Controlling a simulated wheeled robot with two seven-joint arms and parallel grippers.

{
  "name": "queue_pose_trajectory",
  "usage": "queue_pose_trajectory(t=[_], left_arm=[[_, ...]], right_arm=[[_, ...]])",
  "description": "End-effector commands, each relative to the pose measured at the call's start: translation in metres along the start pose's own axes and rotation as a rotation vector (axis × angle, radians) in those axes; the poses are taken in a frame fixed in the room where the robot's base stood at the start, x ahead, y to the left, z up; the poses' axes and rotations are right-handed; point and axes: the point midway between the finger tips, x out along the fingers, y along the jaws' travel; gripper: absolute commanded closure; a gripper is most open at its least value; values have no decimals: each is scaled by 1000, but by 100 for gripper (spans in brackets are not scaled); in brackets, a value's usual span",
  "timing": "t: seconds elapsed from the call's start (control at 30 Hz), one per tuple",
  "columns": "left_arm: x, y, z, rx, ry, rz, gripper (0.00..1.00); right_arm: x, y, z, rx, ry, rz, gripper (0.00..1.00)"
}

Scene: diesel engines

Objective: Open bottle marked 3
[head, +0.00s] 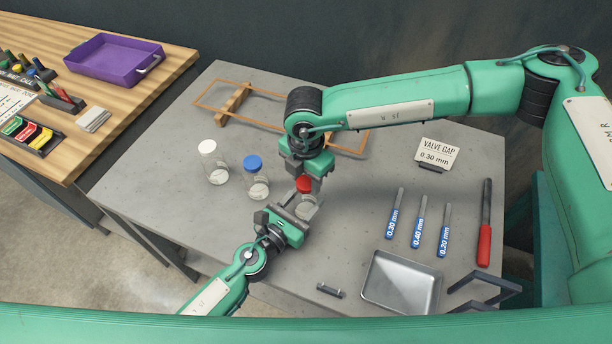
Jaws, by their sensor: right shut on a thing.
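Three small glass bottles stand in a row on the grey table: one with a white cap (213,163), one with a blue cap (256,180), and one with a red cap (304,184). No number can be read on any of them. My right gripper (306,170) comes down from above and is shut on the red cap. My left gripper (291,212) reaches in from the lower left, at the body of the red-capped bottle (308,206). Its fingers partly hide the glass, and I cannot tell whether they are closed on it.
Blue-handled feeler gauges (419,222), a red-handled tool (485,235) and a metal tray (400,284) lie on the right. A valve gap card (437,153) and a wooden frame (233,104) stand behind. A wooden bench holds a purple tray (114,62).

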Motion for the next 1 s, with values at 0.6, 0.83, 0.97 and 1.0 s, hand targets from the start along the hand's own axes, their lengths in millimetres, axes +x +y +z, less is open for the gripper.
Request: queue_pose_trajectory(t=[0.6,0.83,0.97,1.0], left_arm=[[0,0,0,0,0,0,100],[0,0,0,0,0,0,100],[0,0,0,0,0,-1,100],[0,0,0,0,0,0,100]], right_arm=[[0,0,0,-953,0,0,85],[-1,0,0,-1324,0,1,85],[-1,0,0,-1535,0,0,85],[-1,0,0,-1600,0,0,85]])
